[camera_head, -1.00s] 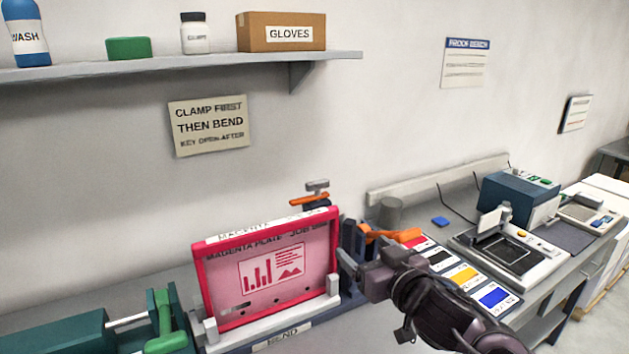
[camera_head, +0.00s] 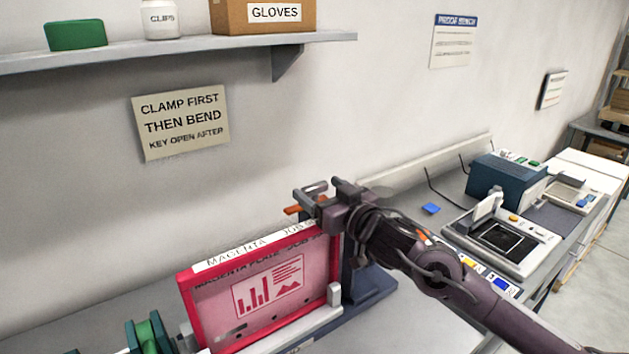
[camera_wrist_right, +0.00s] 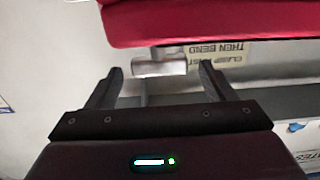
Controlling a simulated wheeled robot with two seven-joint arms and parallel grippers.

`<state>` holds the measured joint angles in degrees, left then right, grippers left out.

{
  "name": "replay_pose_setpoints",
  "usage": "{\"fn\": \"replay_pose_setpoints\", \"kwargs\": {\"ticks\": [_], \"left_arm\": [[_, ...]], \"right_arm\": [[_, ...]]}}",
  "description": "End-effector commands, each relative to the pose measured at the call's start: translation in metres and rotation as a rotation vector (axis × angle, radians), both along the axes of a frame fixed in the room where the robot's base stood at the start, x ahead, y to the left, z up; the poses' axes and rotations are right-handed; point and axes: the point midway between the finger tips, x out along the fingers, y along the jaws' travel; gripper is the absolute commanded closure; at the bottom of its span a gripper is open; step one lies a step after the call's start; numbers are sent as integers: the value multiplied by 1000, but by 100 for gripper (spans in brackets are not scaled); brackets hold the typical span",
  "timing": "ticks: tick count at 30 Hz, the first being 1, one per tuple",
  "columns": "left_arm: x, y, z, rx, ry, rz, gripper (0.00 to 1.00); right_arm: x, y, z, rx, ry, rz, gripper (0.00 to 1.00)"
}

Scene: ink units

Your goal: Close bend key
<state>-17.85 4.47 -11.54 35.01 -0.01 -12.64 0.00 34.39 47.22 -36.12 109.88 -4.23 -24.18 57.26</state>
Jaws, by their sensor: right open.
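A grey handle with a crossbar, which looks like the bend key (camera_head: 311,188), stands behind the top right corner of the magenta plate (camera_head: 215,290). A small orange piece (camera_head: 292,210) shows just below it. My right gripper (camera_head: 328,187) is open at the handle. In the right wrist view, the grey handle (camera_wrist_right: 160,67) lies between the open fingertips (camera_wrist_right: 160,72), with a gap on each side. Whether it is inside the jaws or just beyond them is hard to tell. The plate's red edge (camera_wrist_right: 200,22) is close above. My left gripper is not in view.
The magenta plate stands upright in the bending unit beside my right gripper. A green part (camera_head: 147,336) is at lower left. A blue machine (camera_head: 505,180) and a grey device (camera_head: 500,243) stand on the bench to the right. A shelf (camera_head: 180,50) hangs above.

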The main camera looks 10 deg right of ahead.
Motion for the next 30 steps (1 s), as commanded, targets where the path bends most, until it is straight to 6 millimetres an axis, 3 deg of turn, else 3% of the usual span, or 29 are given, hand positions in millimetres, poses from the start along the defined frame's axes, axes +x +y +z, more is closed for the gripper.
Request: {"fn": "replay_pose_setpoints", "kwargs": {"ticks": [6, 15, 30], "left_arm": [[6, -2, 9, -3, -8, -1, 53], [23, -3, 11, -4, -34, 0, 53], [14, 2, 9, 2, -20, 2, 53]], "right_arm": [[20, 8, 1, 1, 0, 0, 24], [22, 9, -1, -1, 0, 0, 24], [22, 9, -1, 0, 1, -1, 86]]}}
